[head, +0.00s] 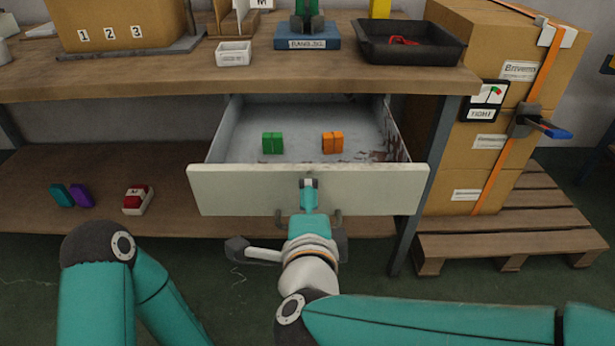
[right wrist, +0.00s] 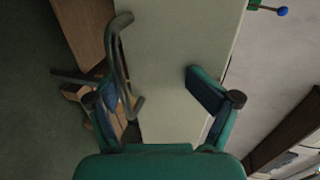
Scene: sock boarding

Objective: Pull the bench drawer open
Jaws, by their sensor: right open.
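The bench drawer (head: 240,190) is pulled out below the bench top, its inside showing. A green block (head: 273,143) and an orange block (head: 332,142) stand in it. My right gripper (head: 308,184) is at the middle of the drawer's pale front. In the right wrist view my gripper (right wrist: 155,95) is open, its fingers spread before the drawer front (right wrist: 175,50). The curved grey drawer handle (right wrist: 122,62) lies near the left-hand finger; I cannot tell whether they touch. In the head view my gripper hides much of the handle. My left gripper is out of view.
The bench top (head: 130,75) carries a black tray (head: 410,42), a white bin (head: 234,54) and a numbered cardboard box (head: 120,22). The lower shelf (head: 40,190) holds small items at left. Strapped boxes (head: 485,150) stand on a pallet (head: 510,245) at right.

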